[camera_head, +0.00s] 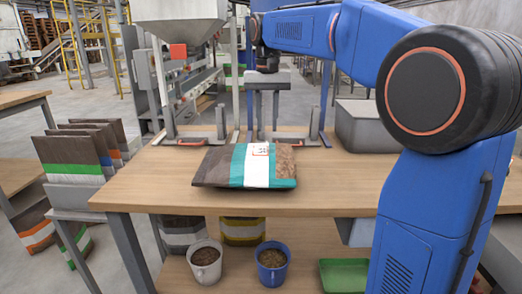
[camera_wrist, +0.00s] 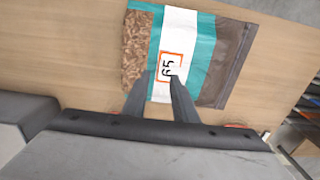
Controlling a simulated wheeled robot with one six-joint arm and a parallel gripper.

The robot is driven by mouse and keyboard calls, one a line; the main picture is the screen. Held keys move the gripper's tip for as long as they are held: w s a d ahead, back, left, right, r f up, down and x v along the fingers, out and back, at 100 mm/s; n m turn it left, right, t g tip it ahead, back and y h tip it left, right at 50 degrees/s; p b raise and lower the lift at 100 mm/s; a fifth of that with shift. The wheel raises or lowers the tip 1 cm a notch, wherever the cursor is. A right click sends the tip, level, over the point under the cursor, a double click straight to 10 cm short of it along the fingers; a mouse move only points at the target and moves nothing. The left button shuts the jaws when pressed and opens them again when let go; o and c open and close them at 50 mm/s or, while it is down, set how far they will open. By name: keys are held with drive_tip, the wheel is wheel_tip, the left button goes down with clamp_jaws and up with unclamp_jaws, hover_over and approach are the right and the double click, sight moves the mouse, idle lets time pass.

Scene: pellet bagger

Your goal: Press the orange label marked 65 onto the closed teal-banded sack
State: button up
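The closed sack (camera_head: 212,166) lies flat on the wooden table, with teal bands either side of a white band, brown at one end and a pellet picture at the other. It also shows in the wrist view (camera_wrist: 205,50). The label marked 65 (camera_wrist: 170,58), white with an orange border, lies on the white band, near the sack's far edge in the head view (camera_head: 261,150). My gripper (camera_wrist: 161,76) is open, its two fingertips apart and overlapping the label's lower edge in the wrist view. Whether they touch it I cannot tell. The fingers cannot be made out in the head view.
The wooden table (camera_head: 330,190) is bare around the sack. A hopper machine (camera_head: 180,25) stands behind it, and a grey bin (camera_head: 366,125) at the back right. Several sacks stand at left. A white bucket (camera_head: 205,265) and a blue bucket (camera_head: 272,266) are below the tabletop.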

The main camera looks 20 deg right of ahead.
wheel_tip(320, 180, up, 11)
drive_tip(key=shift+r, duration=0.2)
idle(0.4)
drive_tip(key=s+d+f+n+t, duration=0.1)
drive_tip(key=s+d+f+t, duration=0.1)
drive_tip(key=s+f, duration=1.4)
drive_tip(key=s+d+f+n+t, duration=0.2)
drive_tip(key=s+d+f, duration=0.1)
drive_tip(key=s+f, duration=1.4)
drive_tip(key=shift+f+n+t, duration=0.15)
drive_tip(key=shift+n+t, duration=0.15)
drive_tip(key=shift+t, duration=0.1)
drive_tip(key=shift+d, duration=0.1)
